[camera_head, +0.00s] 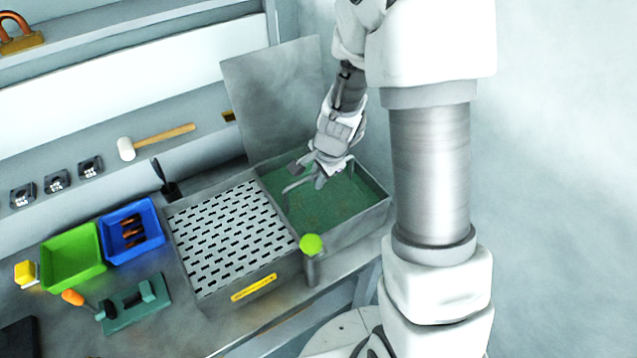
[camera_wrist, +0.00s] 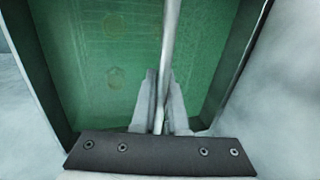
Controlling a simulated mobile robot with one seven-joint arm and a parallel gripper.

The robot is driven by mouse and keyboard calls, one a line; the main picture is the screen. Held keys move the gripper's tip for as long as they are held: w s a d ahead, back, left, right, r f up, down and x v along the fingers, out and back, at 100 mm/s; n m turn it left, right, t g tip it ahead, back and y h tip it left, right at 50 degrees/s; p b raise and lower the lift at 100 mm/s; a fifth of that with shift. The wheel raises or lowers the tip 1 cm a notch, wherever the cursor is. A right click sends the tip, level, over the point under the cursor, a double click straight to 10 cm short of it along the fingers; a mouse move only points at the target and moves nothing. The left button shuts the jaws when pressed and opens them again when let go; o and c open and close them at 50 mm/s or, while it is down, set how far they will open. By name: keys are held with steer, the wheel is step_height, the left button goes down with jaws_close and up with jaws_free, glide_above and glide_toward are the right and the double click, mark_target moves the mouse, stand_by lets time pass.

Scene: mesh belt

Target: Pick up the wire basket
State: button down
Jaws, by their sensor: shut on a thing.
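My gripper (camera_wrist: 160,118) is shut on this bar. In the head view my gripper (camera_head: 318,178) is over the green area and hides part of it and of the bar.
A perforated metal plate (camera_head: 230,235) covers the unit's left half. A raised grey lid (camera_head: 275,95) stands behind. A green-topped post (camera_head: 311,250) stands in front. Blue (camera_head: 150,243) and green (camera_head: 62,270) trays lie to the left.

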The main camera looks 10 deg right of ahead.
step_height(320, 180, up, 17)
steer(key=p, duration=0.3)
stand_by(0.4)
step_height(320, 180, down, 3)
steer(key=shift+f+b, duration=0.1)
steer(key=shift+b, duration=1.05)
